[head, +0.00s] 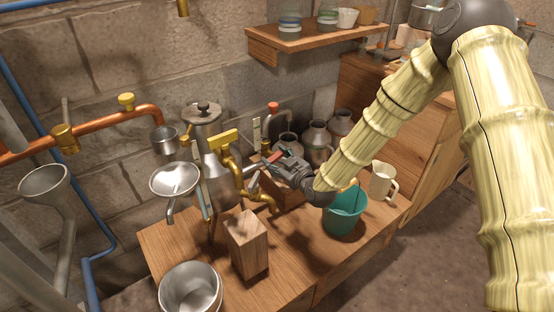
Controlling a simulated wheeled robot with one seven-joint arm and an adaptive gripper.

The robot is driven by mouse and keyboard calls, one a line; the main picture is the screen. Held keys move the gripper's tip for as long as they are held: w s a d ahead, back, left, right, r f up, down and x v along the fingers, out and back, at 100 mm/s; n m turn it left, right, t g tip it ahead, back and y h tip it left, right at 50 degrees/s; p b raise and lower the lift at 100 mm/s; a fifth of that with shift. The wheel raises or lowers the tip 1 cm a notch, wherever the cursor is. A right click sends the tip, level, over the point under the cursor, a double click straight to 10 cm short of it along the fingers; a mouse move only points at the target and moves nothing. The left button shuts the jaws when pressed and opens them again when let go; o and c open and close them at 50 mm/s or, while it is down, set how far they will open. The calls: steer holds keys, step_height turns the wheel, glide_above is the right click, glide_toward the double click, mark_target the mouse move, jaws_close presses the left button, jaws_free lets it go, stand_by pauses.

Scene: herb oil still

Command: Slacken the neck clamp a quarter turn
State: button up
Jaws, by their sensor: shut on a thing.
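The metal still (205,130) stands at the back of the wooden bench, with a domed lid and a dark knob. My gripper (268,163) reaches in from the right, to the right of the still and behind the brass tap. It is shut on a small part beside the still, which appears to be the neck clamp. The fingers hide most of that part, so its shape and angle cannot be told. A small red piece shows at the fingertips.
A brass tap (228,140) with a yellow handle stands close in front of my gripper. A wooden block (247,244), metal pot (190,289), teal bucket (345,212) and cream jug (381,182) crowd the bench (310,258). A metal funnel (174,180) is left. Milk-can-shaped jars (318,143) stand behind.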

steer(key=shift+n+t+h+b, duration=0.3)
steer(key=shift+n+t, duration=0.1)
steer(key=shift+n, duration=1.1)
steer(key=shift+f+n+t+b, duration=0.1)
steer(key=shift+n+t+b, duration=0.2)
steer(key=shift+n+b, duration=0.65)
steer(key=shift+n+h, duration=0.3)
steer(key=shift+n, duration=0.25)
